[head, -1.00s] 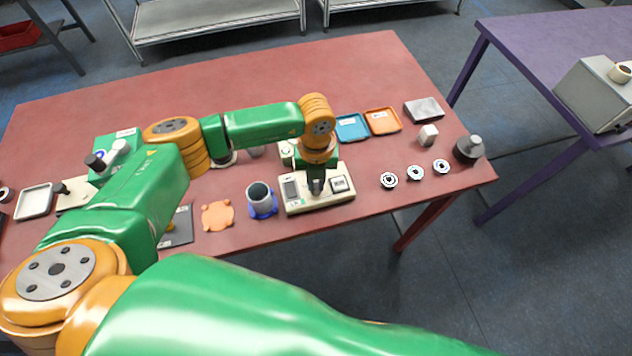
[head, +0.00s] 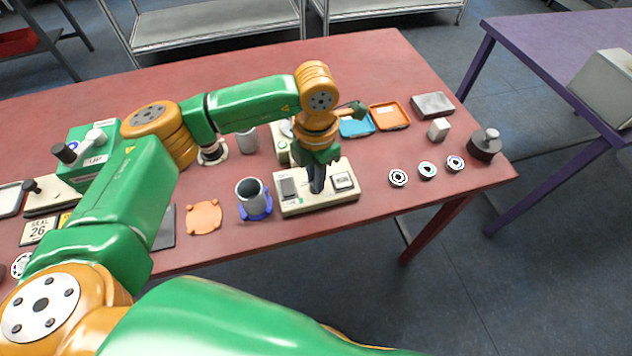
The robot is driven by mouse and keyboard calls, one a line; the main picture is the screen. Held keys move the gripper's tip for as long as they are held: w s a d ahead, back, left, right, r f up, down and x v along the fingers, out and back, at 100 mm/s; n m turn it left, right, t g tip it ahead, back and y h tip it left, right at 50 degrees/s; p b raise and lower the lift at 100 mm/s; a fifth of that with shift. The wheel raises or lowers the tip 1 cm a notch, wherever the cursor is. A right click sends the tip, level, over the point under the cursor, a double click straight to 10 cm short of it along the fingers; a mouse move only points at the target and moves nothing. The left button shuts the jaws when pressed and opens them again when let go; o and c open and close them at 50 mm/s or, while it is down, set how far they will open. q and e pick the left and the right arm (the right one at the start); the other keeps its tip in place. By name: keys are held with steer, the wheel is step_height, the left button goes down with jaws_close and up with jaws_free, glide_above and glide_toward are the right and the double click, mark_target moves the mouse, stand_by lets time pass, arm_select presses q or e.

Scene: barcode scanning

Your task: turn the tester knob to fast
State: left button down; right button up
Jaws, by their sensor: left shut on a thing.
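The tester (head: 318,203) is a cream box near the front edge of the red table, with a dark screen at its left and a square pad at its right. My left gripper (head: 317,187) points down onto the middle of the tester, between the screen and the pad. It is shut on the knob there, which its fingers hide. I cannot read which setting the knob points to. My right gripper is not in view; a green arm link of mine fills the bottom of the view.
A grey cup in a blue holder (head: 258,212) stands just left of the tester, with an orange coaster-like piece (head: 204,217) beyond it. Several small round discs (head: 428,170) lie to the right. Blue (head: 356,126) and orange (head: 389,117) trays lie behind.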

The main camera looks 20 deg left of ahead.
arm_select(q)
steer(key=m+b, duration=0.2)
steer(key=m, duration=0.1)
steer(key=shift+f, duration=0.1)
steer(key=shift+m+b, duration=0.5)
steer(key=shift+m, duration=0.1)
steer(key=shift+r, duration=0.2)
steer(key=c, duration=0.9)
jaws_free()
step_height(320, 180, up, 7)
steer(key=shift+b, duration=0.45)
